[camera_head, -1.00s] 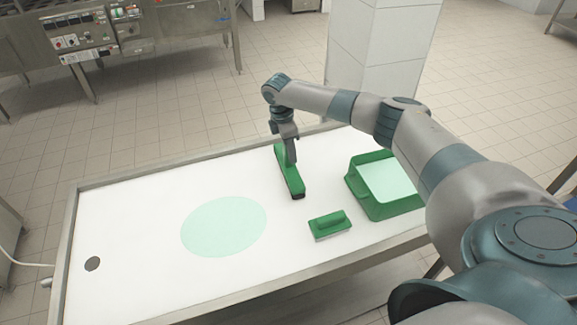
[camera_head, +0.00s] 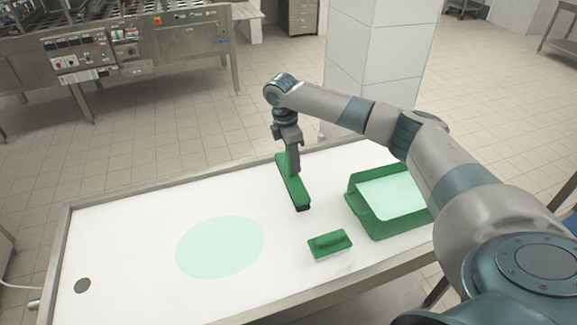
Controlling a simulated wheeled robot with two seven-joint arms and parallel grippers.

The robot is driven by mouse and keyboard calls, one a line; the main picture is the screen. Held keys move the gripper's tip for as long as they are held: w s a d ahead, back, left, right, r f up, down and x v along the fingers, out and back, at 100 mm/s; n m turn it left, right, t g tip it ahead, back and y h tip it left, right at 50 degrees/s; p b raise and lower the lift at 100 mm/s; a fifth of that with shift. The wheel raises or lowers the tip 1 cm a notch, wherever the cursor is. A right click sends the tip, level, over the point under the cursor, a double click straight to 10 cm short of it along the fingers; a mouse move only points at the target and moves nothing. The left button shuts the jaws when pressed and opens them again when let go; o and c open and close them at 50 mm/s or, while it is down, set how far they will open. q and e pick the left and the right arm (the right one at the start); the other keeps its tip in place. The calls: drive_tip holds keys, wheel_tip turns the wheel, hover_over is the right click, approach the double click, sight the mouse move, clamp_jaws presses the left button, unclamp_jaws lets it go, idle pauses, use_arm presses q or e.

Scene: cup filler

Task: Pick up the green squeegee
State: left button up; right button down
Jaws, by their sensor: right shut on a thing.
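The green squeegee (camera_head: 296,193) is a long green bar with a dark edge at its near end. It is at the back middle of the white table, and I cannot tell whether it touches the surface. My right gripper (camera_head: 292,160) points down from above and is shut on the squeegee's upper part, which the fingers partly hide. My left gripper is not in view.
A green bin (camera_head: 388,228) with pale green contents stands right of the squeegee. A green scrubber (camera_head: 330,244) lies nearer. A pale green round patch (camera_head: 220,247) and a dark drain hole (camera_head: 82,285) mark the white table (camera_head: 140,222). A raised metal rim surrounds it.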

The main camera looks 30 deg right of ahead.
drive_tip(key=s+d+r+b, duration=0.1)
drive_tip(key=s+r+b, duration=0.1)
drive_tip(key=s+r, duration=0.3)
drive_tip(key=s, duration=0.4)
drive_tip(key=shift+s+d+r+b, duration=0.15)
drive_tip(key=shift+d+r+b, duration=0.15)
drive_tip(key=shift+b, duration=0.05)
drive_tip(key=c, duration=2)
unclamp_jaws()
clamp_jaws()
drive_tip(key=shift+a, duration=0.1)
